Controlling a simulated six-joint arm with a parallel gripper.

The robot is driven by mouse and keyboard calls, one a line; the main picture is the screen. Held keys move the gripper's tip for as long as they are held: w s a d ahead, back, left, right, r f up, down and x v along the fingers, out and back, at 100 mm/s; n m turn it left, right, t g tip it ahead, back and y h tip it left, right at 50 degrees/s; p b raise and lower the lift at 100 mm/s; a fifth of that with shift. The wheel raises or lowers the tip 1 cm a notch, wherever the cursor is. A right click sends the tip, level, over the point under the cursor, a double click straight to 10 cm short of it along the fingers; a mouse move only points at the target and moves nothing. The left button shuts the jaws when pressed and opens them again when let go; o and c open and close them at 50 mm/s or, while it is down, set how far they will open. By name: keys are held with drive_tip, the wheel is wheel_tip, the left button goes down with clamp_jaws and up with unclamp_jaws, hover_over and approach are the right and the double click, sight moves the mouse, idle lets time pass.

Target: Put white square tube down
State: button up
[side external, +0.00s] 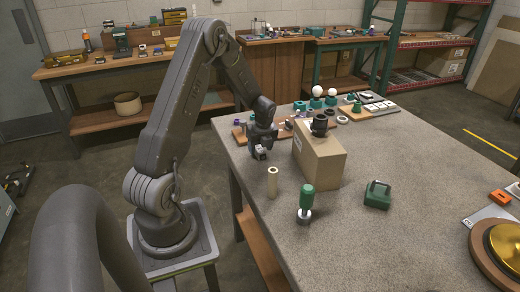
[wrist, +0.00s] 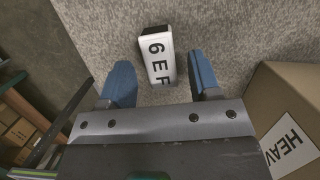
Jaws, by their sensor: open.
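The white square tube (wrist: 158,55) has dark lettering on its face and shows in the wrist view over the grey speckled tabletop. In the side view, the tube (side external: 260,154) is small and partly hidden under my gripper (side external: 262,140), at the table's left edge area. In the wrist view, my gripper (wrist: 162,72) is open, with one blue finger to each side of the tube. Gaps show between the tube and both fingers. The tube appears to rest on the table.
A cardboard box (side external: 318,160) stands just right of my gripper, with a dark part (side external: 319,125) on top. A cream cylinder (side external: 272,182), a green-handled tool (side external: 306,202) and a green block (side external: 377,194) stand nearer. The table (side external: 390,245) has free room at front.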

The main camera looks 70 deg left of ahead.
drive_tip(key=d+r+n+t, duration=0.1)
drive_tip(key=d+r+n, duration=0.1)
drive_tip(key=d+r, duration=0.45)
drive_tip(key=d+r+n, duration=0.2)
drive_tip(key=d+r, duration=0.2)
drive_tip(key=r, duration=0.6)
drive_tip(key=s+d+r+n+t+h, duration=0.1)
drive_tip(key=s+d+n, duration=0.3)
drive_tip(key=d, duration=0.4)
drive_tip(key=s+d+r+n+t+h, duration=0.1)
drive_tip(key=s+d+r+n, duration=0.3)
drive_tip(key=d, duration=0.4)
drive_tip(key=s+d+r+n+t, duration=0.2)
drive_tip(key=s+d+n, duration=0.3)
drive_tip(key=d, duration=0.3)
drive_tip(key=shift+s+r+n+t+h, duration=0.3)
drive_tip(key=shift+s+r+n+h, duration=0.1)
drive_tip(key=shift+r+n, duration=0.15)
